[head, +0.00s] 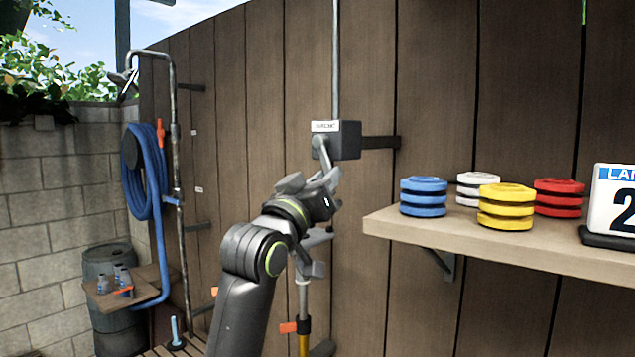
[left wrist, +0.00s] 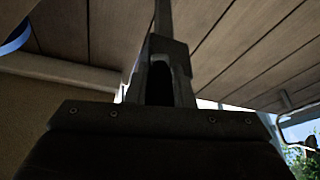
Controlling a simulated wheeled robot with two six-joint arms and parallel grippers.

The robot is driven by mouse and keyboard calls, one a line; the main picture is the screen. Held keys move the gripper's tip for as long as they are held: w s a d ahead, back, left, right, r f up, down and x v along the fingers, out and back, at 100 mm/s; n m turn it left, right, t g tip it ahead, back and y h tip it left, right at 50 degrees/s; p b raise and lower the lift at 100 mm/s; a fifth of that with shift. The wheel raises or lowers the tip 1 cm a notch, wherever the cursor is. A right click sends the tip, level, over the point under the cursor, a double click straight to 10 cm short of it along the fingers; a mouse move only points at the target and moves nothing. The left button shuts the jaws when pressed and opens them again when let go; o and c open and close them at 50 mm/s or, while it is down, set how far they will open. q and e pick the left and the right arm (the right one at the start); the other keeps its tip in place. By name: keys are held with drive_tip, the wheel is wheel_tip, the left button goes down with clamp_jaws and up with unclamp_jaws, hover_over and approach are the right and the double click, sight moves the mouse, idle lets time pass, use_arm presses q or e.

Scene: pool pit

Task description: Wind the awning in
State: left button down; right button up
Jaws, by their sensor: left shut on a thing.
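A dark grey gearbox (head: 345,141) with a pale label is mounted on the wooden fence, with a vertical rod (head: 336,55) rising from its top. A light grey crank arm (head: 323,155) hangs from the front of the box. My left gripper (head: 328,184) is at the lower end of this crank and shut on its handle, just below the box. In the left wrist view the fingers (left wrist: 162,88) close around a dark piece, mostly hidden in shadow. The awning itself cannot be made out. My right gripper is not in view.
A shelf (head: 540,250) juts out at right, bearing blue (head: 423,197), white, yellow (head: 506,207) and red stacks and a number sign (head: 611,200). A pole with orange clips stands below my gripper. At left are a blue hose (head: 143,180), pipe and barrel (head: 108,262).

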use_arm(q)
drive_tip(key=shift+s+d+r+n+y, duration=0.25)
drive_tip(key=shift+n+y, duration=0.15)
drive_tip(key=shift+n, duration=0.3)
drive_tip(key=shift+s+d+r+n+y, duration=0.1)
drive_tip(key=shift+d+r+n+y, duration=0.1)
drive_tip(key=shift+n+y, duration=0.35)
drive_tip(key=shift+n, duration=0.25)
drive_tip(key=c, duration=1.3)
unclamp_jaws()
drive_tip(key=shift+d, duration=0.1)
drive_tip(key=shift+o, duration=0.2)
drive_tip(key=b+v, duration=0.8)
drive_tip(key=v, duration=0.9)
drive_tip(key=shift+f, duration=0.4)
drive_tip(key=shift+s, duration=0.1)
